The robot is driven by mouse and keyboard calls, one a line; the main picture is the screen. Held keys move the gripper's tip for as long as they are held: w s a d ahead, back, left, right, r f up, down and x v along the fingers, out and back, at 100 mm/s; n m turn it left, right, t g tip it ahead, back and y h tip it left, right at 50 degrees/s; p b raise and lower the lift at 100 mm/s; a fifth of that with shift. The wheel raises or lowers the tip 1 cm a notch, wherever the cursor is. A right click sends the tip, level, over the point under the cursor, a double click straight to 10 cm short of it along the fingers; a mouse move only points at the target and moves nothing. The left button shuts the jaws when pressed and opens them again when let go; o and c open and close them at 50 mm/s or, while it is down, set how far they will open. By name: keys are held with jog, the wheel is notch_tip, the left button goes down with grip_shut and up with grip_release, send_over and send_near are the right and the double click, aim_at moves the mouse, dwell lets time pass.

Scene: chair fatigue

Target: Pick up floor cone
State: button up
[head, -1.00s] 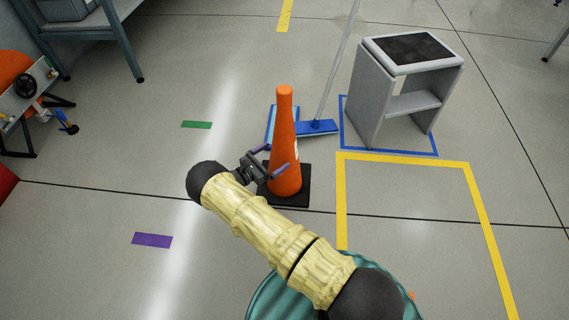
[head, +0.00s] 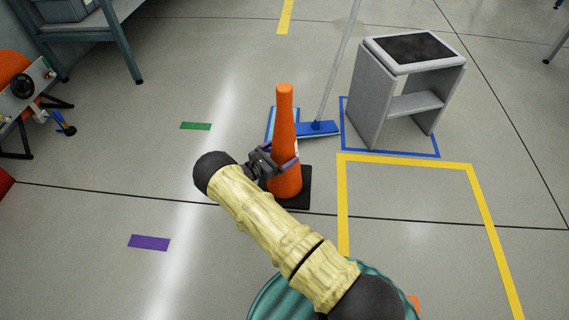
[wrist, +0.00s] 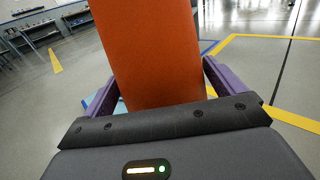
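The orange floor cone (head: 285,125) stands upright on its black square base (head: 297,200) near the middle of the head view. My gripper (head: 283,160) is at the cone's left side, with its purple fingers reaching around the cone's middle. In the wrist view, the cone (wrist: 152,50) fills the space between the two fingers of my gripper (wrist: 158,85). The fingers are spread on either side of it, and I see no clear contact. The cone's base is partly hidden in the head view and out of sight in the wrist view.
A blue mop or broom (head: 316,128) stands just behind the cone. A grey step stool (head: 375,95) is at the back right inside blue tape. Yellow tape (head: 405,160) outlines a clear floor area at right. A grey table (head: 118,35) stands at the upper left.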

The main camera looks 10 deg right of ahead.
aim_at(274, 136)
jog(key=c, duration=1)
jog(key=shift+o, duration=0.2)
jog(key=shift+r, duration=0.15)
notch_tip(274, 136, up, 10)
jog(key=p, duration=0.6)
